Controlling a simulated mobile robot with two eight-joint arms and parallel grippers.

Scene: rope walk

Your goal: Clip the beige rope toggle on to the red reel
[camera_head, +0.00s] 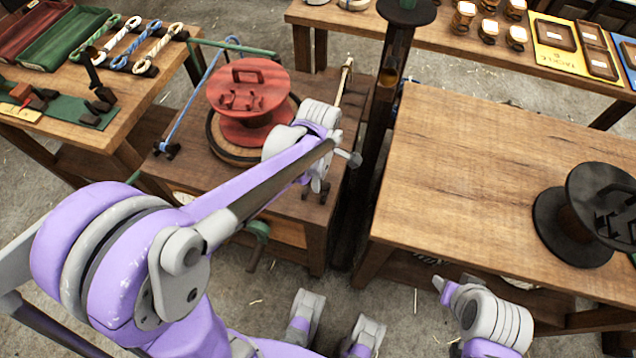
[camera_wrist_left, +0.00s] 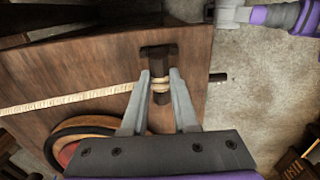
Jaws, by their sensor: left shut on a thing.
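The red reel (camera_head: 248,88) lies flat on a round wooden base on the brown bench, with a raised handle and small prongs on top. Part of it shows at the lower left of the left wrist view (camera_wrist_left: 68,153). My left gripper (camera_wrist_left: 160,88) is shut around the beige rope toggle (camera_wrist_left: 160,86), at a dark T-shaped piece near the bench edge. I cannot tell if the toggle is still seated on that piece. The beige rope (camera_wrist_left: 70,101) runs left from it. In the head view, my left wrist hides most of the toggle. My right gripper (camera_head: 443,287) is low, off the benches.
A blue rope (camera_head: 190,108) runs along the reel's left side. A dark post (camera_head: 392,75) stands right of the bench. A black reel (camera_head: 575,225) is on the right table (camera_head: 470,170), whose middle is clear. Twisted ropes (camera_head: 157,45) lie on the left table.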

